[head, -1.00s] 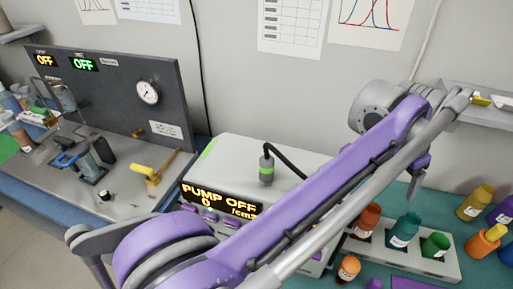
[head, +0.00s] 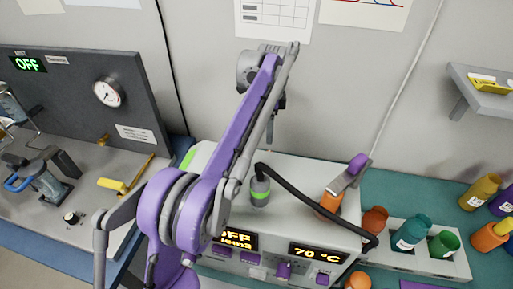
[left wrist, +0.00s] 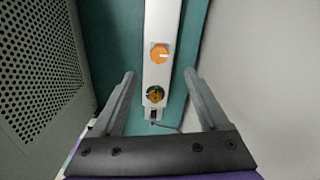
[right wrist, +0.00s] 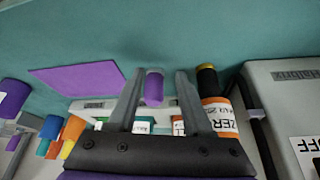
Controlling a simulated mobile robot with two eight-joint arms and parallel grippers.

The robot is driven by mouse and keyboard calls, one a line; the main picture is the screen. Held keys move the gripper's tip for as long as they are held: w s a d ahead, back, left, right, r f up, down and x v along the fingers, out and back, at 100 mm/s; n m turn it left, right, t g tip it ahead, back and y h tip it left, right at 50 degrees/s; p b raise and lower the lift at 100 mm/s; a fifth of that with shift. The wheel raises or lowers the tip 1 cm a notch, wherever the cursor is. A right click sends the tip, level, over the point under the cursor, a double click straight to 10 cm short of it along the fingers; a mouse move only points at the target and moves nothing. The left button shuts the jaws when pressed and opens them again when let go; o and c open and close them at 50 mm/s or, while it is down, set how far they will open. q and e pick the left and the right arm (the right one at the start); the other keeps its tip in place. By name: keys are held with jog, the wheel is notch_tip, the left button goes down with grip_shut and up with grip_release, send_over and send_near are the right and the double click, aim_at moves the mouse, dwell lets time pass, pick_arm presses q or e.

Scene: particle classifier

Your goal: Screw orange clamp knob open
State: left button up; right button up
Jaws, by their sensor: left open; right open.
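In the left wrist view, a round orange knob (left wrist: 159,53) sits on a narrow white panel (left wrist: 161,20). It lies ahead of my left gripper (left wrist: 160,75), roughly in line with the gap between the two fingers. The gripper is open and empty, and the knob appears apart from it. In the head view my left gripper (head: 269,128) is small and partly hidden behind its own arm, above the back of the grey instrument box (head: 305,180); the knob cannot be made out there. My right gripper (right wrist: 153,75) is open, with a purple cylinder (right wrist: 154,89) showing beyond its fingers.
A perforated grey wall (left wrist: 40,70) stands close on the left, a plain grey wall on the right. Bottles stand in a white rack (head: 440,265).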

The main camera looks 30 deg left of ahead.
pick_arm(q)
notch_tip(320, 180, down, 10)
jog(key=shift+d+f+b, duration=0.1)
jog(key=shift+f+b, duration=0.05)
jog(key=shift+b, duration=0.45)
jog(key=shift+c, duration=0.2)
grip_shut()
